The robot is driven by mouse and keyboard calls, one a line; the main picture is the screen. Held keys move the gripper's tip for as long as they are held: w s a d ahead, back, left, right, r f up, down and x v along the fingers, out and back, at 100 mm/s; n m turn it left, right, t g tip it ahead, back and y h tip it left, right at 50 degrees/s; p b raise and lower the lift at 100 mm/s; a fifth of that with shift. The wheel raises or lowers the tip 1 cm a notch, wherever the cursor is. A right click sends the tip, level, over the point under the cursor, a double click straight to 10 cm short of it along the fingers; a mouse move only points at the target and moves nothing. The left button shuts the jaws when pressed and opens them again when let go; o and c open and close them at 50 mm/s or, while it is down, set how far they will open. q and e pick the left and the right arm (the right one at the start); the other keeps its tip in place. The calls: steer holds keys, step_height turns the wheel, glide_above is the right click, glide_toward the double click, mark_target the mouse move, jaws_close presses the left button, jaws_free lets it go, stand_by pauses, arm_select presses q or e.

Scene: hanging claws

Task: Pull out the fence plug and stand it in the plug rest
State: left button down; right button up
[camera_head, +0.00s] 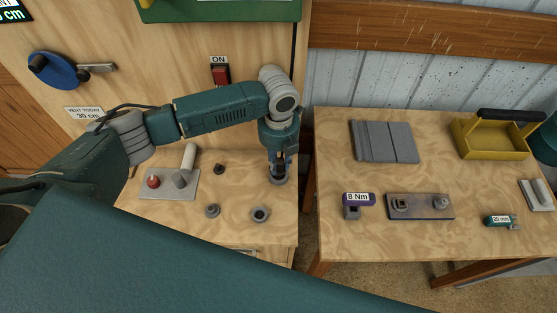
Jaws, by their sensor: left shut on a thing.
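My left gripper (281,165) points down over the back right of the left wooden bench and is shut on a small dark thing, which I take to be the fence plug. The fingers hide most of it. A round grey fitting (279,181) is just below the fingertips; I cannot tell whether the plug is still in it. Two more grey round fittings stand on the bench, one with a dark opening (260,215) and one smaller (213,211). I cannot tell which is the plug rest. My right gripper is not in view.
A grey plate (155,190) with a red knob and a pale lever stands left on the bench. A small dark knob (219,169) is behind. A red switch (221,75) marked ON is on the panel. The right table (420,180) holds tools and a yellow caddy (490,140).

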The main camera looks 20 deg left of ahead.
arm_select(q)
steer(key=shift+f+b, duration=0.45)
steer(key=shift+f, duration=0.75)
steer(key=c, duration=1.4)
jaws_free()
steer(key=shift+o, duration=0.2)
step_height(320, 180, up, 12)
steer(key=shift+r, duration=0.1)
